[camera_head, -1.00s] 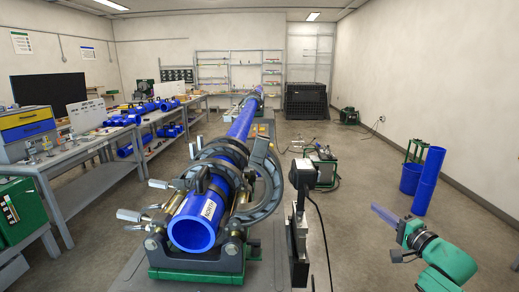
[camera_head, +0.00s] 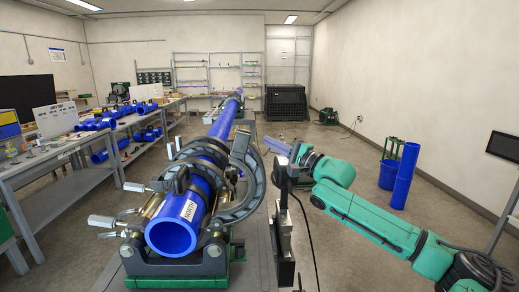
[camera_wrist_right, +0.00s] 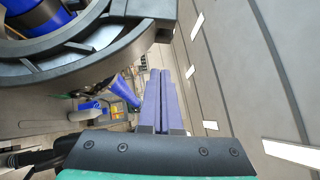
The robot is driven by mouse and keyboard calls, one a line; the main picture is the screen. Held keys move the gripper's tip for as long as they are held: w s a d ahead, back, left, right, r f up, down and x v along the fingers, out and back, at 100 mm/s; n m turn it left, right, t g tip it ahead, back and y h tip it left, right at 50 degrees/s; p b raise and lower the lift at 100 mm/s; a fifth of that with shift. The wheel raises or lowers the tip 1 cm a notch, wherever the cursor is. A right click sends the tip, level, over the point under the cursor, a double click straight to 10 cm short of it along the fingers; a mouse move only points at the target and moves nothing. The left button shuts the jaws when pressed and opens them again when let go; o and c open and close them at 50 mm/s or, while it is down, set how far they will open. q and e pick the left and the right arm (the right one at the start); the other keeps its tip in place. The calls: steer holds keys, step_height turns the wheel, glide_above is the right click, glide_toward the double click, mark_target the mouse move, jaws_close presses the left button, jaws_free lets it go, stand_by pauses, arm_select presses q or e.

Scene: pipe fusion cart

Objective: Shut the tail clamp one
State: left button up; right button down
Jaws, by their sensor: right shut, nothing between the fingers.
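The pipe fusion cart (camera_head: 180,268) holds a blue pipe (camera_head: 190,208) lengthwise. Dark grey clamp rings sit around and beside the pipe. One curved clamp half (camera_head: 246,185) stands swung out on the pipe's right side; I cannot tell for sure which clamp is tail clamp one. A dark clamp arc also fills the upper left of the right wrist view (camera_wrist_right: 90,58). My right gripper (camera_head: 270,143) is just right of and beyond the swung-out half, apart from it. Its purple fingers (camera_wrist_right: 163,85) are shut and empty. My left gripper is out of view.
A dark upright unit (camera_head: 284,215) with a cable stands right of the cart, close under my right arm. Silver handles (camera_head: 103,221) stick out on the cart's left. Blue upright pipes (camera_head: 405,175) stand at the right. Benches with parts (camera_head: 75,160) line the left.

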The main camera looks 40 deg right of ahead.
steer(key=shift+w+a+r, duration=0.25)
steer(key=shift+w+a, duration=0.25)
steer(key=shift+a, duration=0.2)
steer(key=shift+w+a+r, duration=0.25)
steer(key=shift+w+a, duration=0.25)
steer(key=shift+a, duration=0.15)
steer(key=shift+a, duration=0.1)
